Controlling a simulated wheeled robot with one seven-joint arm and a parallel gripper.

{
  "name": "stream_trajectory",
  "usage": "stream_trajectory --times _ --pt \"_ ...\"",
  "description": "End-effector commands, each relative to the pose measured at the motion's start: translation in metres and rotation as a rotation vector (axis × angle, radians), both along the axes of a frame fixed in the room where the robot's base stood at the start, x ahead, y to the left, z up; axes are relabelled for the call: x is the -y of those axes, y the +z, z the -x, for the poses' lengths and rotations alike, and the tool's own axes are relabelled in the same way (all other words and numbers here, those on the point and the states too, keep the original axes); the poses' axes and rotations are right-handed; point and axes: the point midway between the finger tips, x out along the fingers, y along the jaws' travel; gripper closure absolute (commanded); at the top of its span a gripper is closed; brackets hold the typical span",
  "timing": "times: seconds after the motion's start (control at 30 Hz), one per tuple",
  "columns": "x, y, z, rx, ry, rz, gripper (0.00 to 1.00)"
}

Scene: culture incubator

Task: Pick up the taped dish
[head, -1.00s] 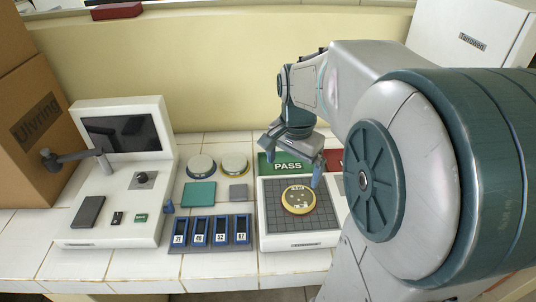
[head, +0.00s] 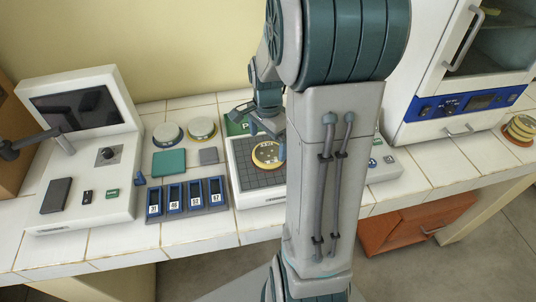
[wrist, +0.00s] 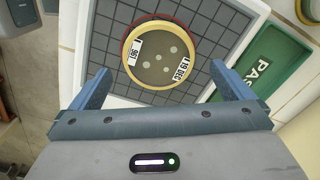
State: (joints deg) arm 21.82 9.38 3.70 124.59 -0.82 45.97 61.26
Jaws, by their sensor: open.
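A round dish (head: 266,154) with a yellow rim lies on the dark gridded plate (head: 247,178) of a white device. In the wrist view the dish (wrist: 162,62) shows a red edge, several pale spots and two white labels, one reading "19 DEC". I take it as the taped dish. My gripper (wrist: 163,85) is open and empty, its two fingers at the near left and right of the dish, apart from it. In the head view my gripper (head: 266,136) is over the back of the plate, close to the dish; my arm hides the plate's right side.
A green PASS pad (head: 236,127) lies behind the plate. Two lidded dishes (head: 167,135) (head: 202,129), a numbered rack (head: 188,197) and a screen device (head: 85,150) stand left. A white incubator (head: 455,85) and stacked dishes (head: 520,130) stand right.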

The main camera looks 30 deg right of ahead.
Motion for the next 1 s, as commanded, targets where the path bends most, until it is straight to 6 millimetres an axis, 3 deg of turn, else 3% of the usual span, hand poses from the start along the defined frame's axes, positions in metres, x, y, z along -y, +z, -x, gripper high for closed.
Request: stream_trajectory --times 0.3,0.57,0.6,0.73,0.77,1.0 --pt "0.001 -0.040 0.003 -0.004 0.001 -0.001 0.00" --pt "0.002 -0.044 0.002 -0.001 0.001 0.000 0.00" --pt "0.002 -0.044 0.002 -0.001 0.001 0.000 0.03" --pt "0.002 -0.044 0.002 -0.001 0.001 0.000 0.39" --pt "0.002 -0.044 0.002 -0.001 0.001 0.000 0.44" --pt "0.002 -0.043 0.002 0.000 0.001 0.000 0.48"
